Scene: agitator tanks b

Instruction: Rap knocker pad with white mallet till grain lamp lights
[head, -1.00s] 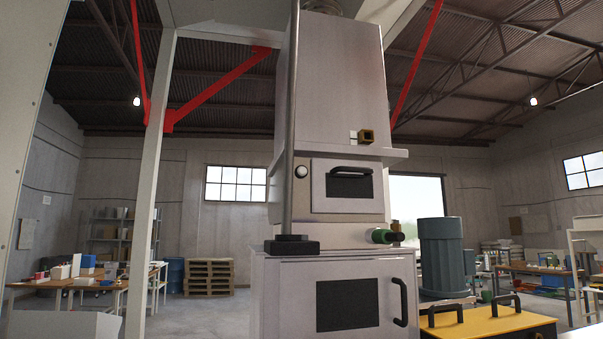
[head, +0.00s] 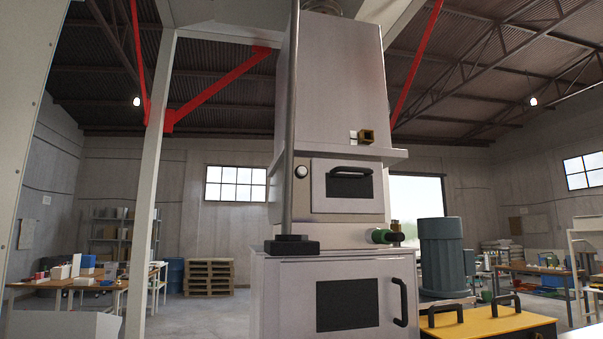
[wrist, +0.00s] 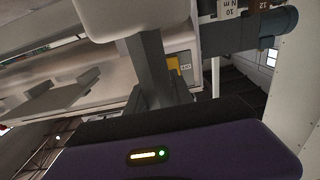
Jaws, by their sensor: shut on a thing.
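In the wrist view my gripper (wrist: 146,62) reaches up from its purple body with grey fingers. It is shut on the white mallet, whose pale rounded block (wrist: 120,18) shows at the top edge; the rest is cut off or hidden. My gripper is not in the head view.
A pole rises from a black block (head: 291,246). A white post (head: 150,170) stands left.

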